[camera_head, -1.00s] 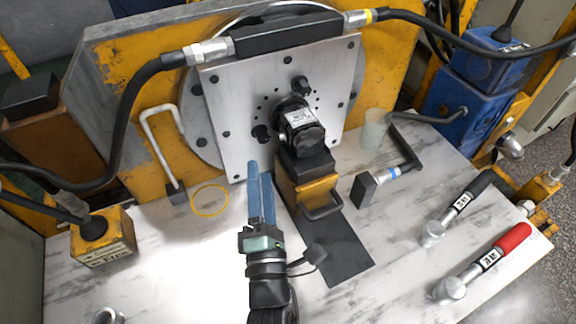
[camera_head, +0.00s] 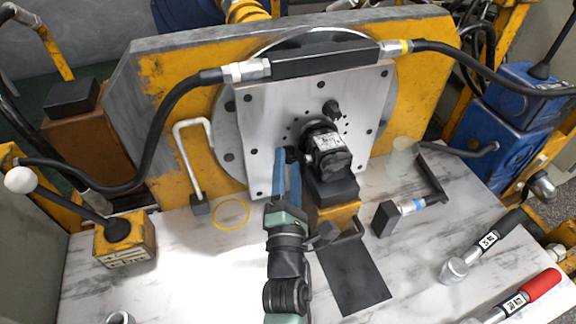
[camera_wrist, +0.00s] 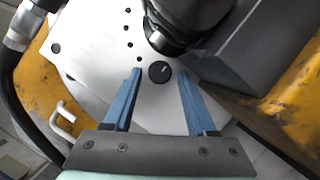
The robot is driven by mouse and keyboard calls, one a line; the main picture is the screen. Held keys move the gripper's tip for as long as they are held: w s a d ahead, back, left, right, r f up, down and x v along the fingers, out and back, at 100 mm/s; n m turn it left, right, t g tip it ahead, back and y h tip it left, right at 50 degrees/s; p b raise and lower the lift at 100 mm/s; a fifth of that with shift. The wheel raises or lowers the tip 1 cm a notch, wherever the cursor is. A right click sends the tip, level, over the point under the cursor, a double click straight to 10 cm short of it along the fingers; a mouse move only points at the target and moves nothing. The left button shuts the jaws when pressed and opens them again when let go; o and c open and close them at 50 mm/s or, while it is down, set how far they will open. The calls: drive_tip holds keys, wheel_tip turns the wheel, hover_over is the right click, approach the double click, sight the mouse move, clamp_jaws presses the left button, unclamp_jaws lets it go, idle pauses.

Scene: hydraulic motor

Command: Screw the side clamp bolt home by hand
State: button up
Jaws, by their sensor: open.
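The side clamp bolt (camera_wrist: 159,71) shows as a round dark head on the pale mounting plate (camera_head: 255,130), beside the black motor (camera_head: 327,148). In the wrist view the open blue fingers of my gripper (camera_wrist: 159,78) lie to its left and right, with a gap on each side. In the head view my gripper (camera_head: 288,158) reaches up to the plate just left of the motor, and its fingertips partly hide the bolt. I cannot tell how deep the bolt sits. Another dark clamp bolt (camera_head: 331,108) stands above the motor.
A yellow and black support block (camera_head: 335,215) stands under the motor, close right of my gripper. A hose (camera_head: 150,130) curves at the left.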

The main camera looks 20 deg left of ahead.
drive_tip(key=shift+c, duration=0.4)
clamp_jaws()
